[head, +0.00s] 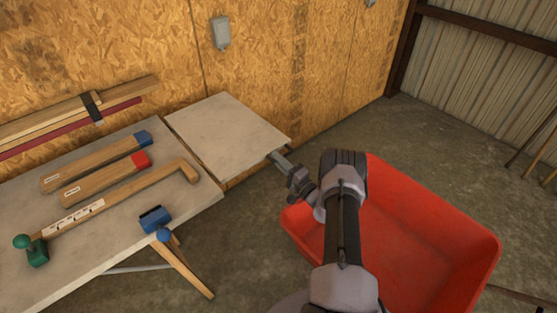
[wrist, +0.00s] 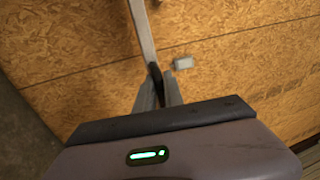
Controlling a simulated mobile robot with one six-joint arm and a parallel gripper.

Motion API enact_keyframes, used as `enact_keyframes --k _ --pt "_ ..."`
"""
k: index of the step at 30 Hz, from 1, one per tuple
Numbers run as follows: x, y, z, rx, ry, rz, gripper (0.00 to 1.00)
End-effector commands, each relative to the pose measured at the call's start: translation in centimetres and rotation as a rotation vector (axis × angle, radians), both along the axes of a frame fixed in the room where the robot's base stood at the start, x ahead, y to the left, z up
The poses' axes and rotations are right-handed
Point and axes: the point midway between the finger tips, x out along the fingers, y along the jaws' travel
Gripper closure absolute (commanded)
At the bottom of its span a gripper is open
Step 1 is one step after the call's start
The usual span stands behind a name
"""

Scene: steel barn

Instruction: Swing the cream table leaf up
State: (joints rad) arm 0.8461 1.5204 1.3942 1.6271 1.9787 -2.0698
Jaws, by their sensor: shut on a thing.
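The cream table leaf (head: 228,130) is a flat, pale panel at the right end of the workbench (head: 110,215), against the board wall. It stands out from the bench end and looks close to level with the top; its exact tilt is hard to tell. My gripper (head: 274,156) is at the leaf's outer right edge, shut on it. In the wrist view, the leaf (wrist: 143,32) shows nearly edge-on as a thin pale strip running up from between my gripper's fingers (wrist: 157,92). The underside and hinge are hidden.
A red bin (head: 440,235) stands on the floor right of the bench, beneath my arm. Wooden tools with blue, red and green parts lie on the bench, and a wooden handle (head: 185,268) juts past its front edge. A grey box (head: 220,33) is on the wall.

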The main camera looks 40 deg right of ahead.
Motion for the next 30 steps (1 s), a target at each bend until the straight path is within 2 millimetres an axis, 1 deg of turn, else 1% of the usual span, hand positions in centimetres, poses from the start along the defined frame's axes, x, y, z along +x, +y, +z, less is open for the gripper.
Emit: enact_keyframes --k 1,4,13,17,20,23,27,30 --pt "0.2 0.2 0.3 -0.004 -0.004 0.006 0.85" --pt "0.2 0.2 0.3 -0.003 -0.004 0.006 0.66" --pt "0.1 0.0 0.2 -0.001 -0.003 0.002 0.66" --pt "-1.0 -0.1 0.0 0.0 -0.001 0.0 0.66" --pt "-3.1 -0.2 -0.3 0.002 -0.001 -0.002 0.66" --pt "-5.8 -0.4 -0.7 0.003 -0.001 -0.004 0.66" --pt "-10.1 -0.5 -1.6 0.003 -0.001 -0.003 0.66" --pt "-13.0 -0.6 -2.2 0.001 -0.002 -0.002 0.66"
